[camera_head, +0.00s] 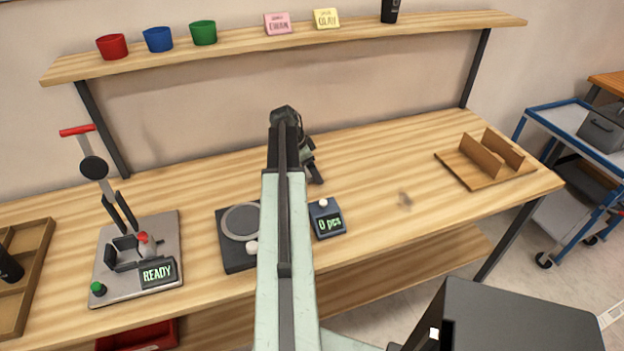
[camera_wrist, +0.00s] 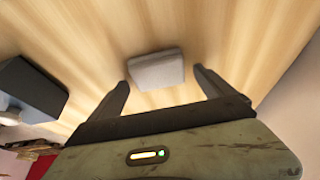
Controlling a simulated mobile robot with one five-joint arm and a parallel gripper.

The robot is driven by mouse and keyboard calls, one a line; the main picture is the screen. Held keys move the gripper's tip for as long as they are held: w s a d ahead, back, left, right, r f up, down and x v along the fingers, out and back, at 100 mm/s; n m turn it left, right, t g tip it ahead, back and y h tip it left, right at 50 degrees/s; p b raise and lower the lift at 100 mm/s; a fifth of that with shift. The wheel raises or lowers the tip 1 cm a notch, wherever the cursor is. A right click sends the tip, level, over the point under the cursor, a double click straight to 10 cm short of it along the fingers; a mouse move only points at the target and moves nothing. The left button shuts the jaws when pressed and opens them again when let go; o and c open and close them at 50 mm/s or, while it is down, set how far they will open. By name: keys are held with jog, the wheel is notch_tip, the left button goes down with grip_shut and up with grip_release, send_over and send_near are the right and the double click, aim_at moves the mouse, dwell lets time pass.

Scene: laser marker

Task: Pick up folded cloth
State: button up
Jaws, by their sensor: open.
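The folded cloth (camera_wrist: 156,69) is a small pale grey block lying on the wooden table. In the wrist view it lies just beyond and between the fingertips of my gripper (camera_wrist: 161,80). The fingers are open, one to each side, and no contact with the cloth shows. In the head view my gripper (camera_head: 314,172) is over the back middle of the table, partly behind my arm. I cannot make out the cloth in that view.
A counter reading "0 pcs" (camera_head: 328,219) and a dark plate with a ring (camera_head: 231,242) stand near my arm. A press marked "READY" (camera_head: 168,225) is at left. A wooden holder (camera_head: 487,162) is at right. The table between counter and holder is mostly clear. A shelf (camera_head: 360,38) runs above.

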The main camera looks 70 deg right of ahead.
jog(key=shift+r, duration=0.1)
jog(key=c, duration=1.4)
jog(key=shift+c, duration=0.2)
jog(key=shift+r, duration=0.1)
jog(key=shift+r+p, duration=0.25)
jog(key=shift+p, duration=0.1)
notch_tip(320, 180, up, 3)
jog(key=p, duration=0.3)
jog(key=shift+r, duration=0.1)
jog(key=w+a, duration=0.1)
jog(key=a, duration=0.4)
jog(key=w+a+p, duration=0.1)
jog(key=a, duration=0.4)
jog(key=w+a+r, duration=0.1)
jog(key=a, duration=0.4)
jog(key=shift+w+a, duration=0.3)
jog(key=shift+a, duration=0.05)
